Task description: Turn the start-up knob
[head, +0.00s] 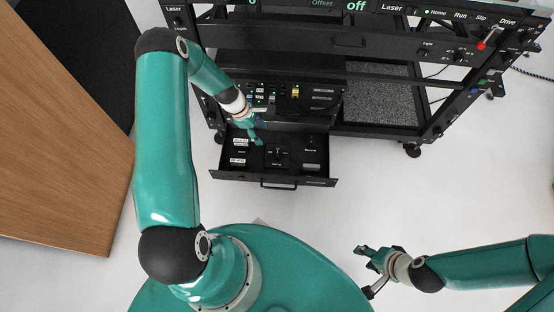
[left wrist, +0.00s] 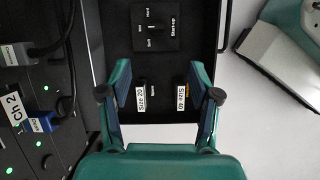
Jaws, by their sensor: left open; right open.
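The start-up knob (head: 277,153) is a black knob on a square black plate in the pulled-out black drawer (head: 222,177). In the left wrist view the knob (left wrist: 155,29) is near the top middle, with white lettering around it, and its pointer looks roughly vertical in the picture. My left gripper (head: 257,138) hangs over the back left of the drawer, to the left of the knob. My right gripper (head: 365,270) is open and empty over the floor, away from the rack.
Two labelled items, "Size 20" (left wrist: 140,97) and "Size 40" (left wrist: 181,97), show between my left fingers' span. Cables with a blue plug (left wrist: 42,124) lie left of the drawer. The rack (head: 345,130) stands behind. A wooden panel (head: 50,140) is at left; floor right of the drawer is clear.

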